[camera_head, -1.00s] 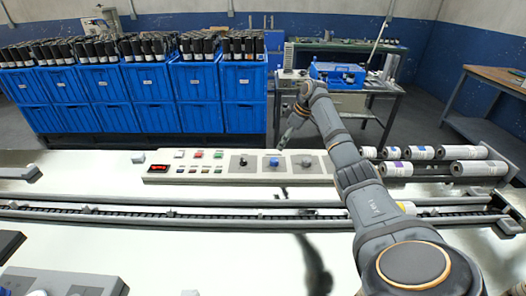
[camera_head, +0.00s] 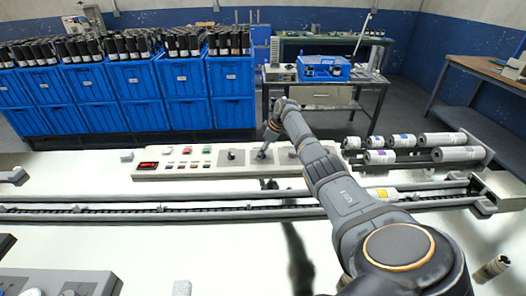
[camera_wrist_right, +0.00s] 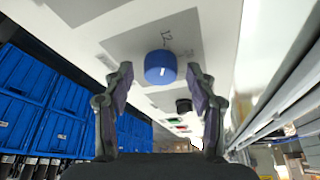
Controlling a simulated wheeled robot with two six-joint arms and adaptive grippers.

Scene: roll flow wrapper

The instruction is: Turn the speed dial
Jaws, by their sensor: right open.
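A round blue dial (camera_wrist_right: 161,67) with a white pointer mark sits on a grey plate of the control panel (camera_head: 192,173). In the right wrist view it lies between the two fingers, with a gap on each side. My right gripper (camera_head: 265,148) is open above the panel, its fingers pointing down, and hides the blue dial in the head view. A black knob (camera_head: 231,155) stands left of it on the panel and also shows in the wrist view (camera_wrist_right: 184,105). My left gripper is not in view.
Coloured buttons and a red display (camera_head: 148,165) are on the panel's left part. A conveyor channel (camera_head: 150,213) runs in front of the panel. Several film rolls (camera_head: 440,139) lie at the right. Blue crates (camera_head: 130,90) stand behind.

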